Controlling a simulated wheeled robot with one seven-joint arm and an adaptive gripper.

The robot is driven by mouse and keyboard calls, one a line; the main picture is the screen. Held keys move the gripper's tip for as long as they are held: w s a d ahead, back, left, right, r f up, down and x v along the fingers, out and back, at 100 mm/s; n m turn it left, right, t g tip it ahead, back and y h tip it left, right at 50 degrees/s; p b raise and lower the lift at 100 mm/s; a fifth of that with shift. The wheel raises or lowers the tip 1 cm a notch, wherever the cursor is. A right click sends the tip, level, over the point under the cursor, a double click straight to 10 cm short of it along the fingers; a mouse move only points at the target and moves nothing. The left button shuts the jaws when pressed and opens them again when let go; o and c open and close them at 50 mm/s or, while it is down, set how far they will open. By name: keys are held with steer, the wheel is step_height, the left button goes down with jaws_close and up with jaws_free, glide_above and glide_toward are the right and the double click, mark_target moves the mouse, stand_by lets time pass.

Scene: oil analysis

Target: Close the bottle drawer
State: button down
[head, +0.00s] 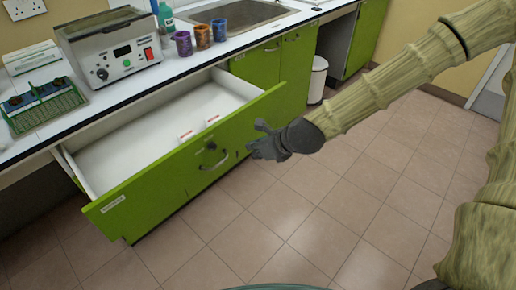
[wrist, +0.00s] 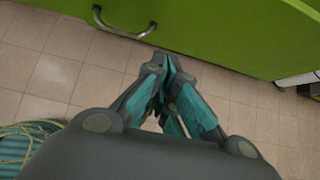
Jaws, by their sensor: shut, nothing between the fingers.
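The green bottle drawer (head: 150,186) stands pulled out from under the counter in the head view, with its white interior showing. Two small white and red items lie inside near its front. Its front panel has a curved metal handle (head: 214,160), and the handle (wrist: 125,24) also shows at the top of the wrist view. My gripper (head: 256,140) is shut and empty. It is just outside the drawer front, to the right of the handle. In the wrist view my gripper's fingertips (wrist: 163,56) are together near the green panel (wrist: 215,30); I cannot tell whether they touch it.
The counter holds a grey machine (head: 112,58), a green rack (head: 42,106), several patterned cups (head: 202,36) and a sink (head: 240,14). A white bin (head: 317,80) stands beyond the green cabinets. The tiled floor (head: 330,205) in front is clear.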

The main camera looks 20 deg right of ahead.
mark_target(229, 148)
steer(key=shift+w+a+f, duration=0.75)
steer(key=shift+w+f, duration=0.05)
steer(key=shift+w, duration=0.45)
steer(key=shift+w+a+f, duration=0.75)
steer(key=shift+w+a, duration=0.05)
steer(key=shift+w, duration=0.4)
steer(key=shift+w+a+f, duration=0.75)
steer(key=shift+w+f, duration=0.05)
steer(key=shift+w, duration=0.45)
steer(key=shift+w, duration=0.15)
